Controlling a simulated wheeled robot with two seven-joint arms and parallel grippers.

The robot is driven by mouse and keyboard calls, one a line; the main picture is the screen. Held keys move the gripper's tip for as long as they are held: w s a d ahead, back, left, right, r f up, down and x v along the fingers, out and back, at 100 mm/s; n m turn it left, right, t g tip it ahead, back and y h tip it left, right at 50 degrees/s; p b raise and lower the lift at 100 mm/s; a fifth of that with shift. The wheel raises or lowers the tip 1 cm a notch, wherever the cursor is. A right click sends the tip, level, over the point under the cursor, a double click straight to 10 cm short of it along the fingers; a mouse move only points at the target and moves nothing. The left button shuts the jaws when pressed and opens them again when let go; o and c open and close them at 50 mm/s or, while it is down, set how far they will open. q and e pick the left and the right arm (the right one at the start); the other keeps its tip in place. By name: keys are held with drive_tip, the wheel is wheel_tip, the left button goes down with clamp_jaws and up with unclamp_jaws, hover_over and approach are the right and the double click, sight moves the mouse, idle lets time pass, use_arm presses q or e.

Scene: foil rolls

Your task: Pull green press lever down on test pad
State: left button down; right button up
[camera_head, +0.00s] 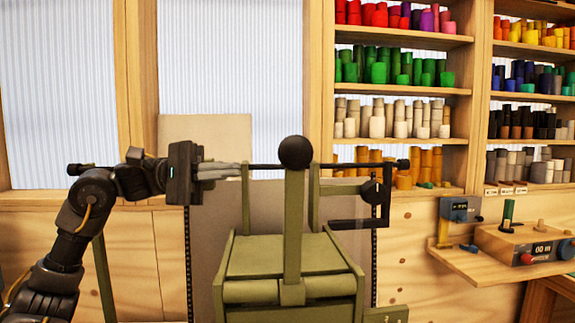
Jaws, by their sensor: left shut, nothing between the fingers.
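The green press lever (293,225) stands upright in the middle of the head view, with a black ball knob (295,152) at its top. It rises from the front of a green press body (245,255). My left gripper (238,170) comes in from the left at about knob height, its fingers pointing right. It is shut and empty, and in the picture its tips end left of the knob with a gap between. The depth between them is hard to judge. My right gripper is not in view. I cannot make out the test pad.
A thin black horizontal bar (340,165) runs behind the knob, with a black crank-like bracket (375,205) to its right. A wooden side shelf (465,265) with small devices stands at right. Shelves of coloured rolls (405,65) fill the back right.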

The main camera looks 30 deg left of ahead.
use_arm(q)
drive_tip(key=shift+d, duration=0.15)
drive_tip(key=d+r+p, duration=0.2)
drive_tip(key=d+p, duration=0.4)
drive_tip(key=d, duration=0.5)
drive_tip(key=shift+s+r, duration=0.25)
drive_tip(key=shift+s, duration=0.05)
drive_tip(key=shift+d, duration=0.1)
drive_tip(key=shift+d, duration=0.1)
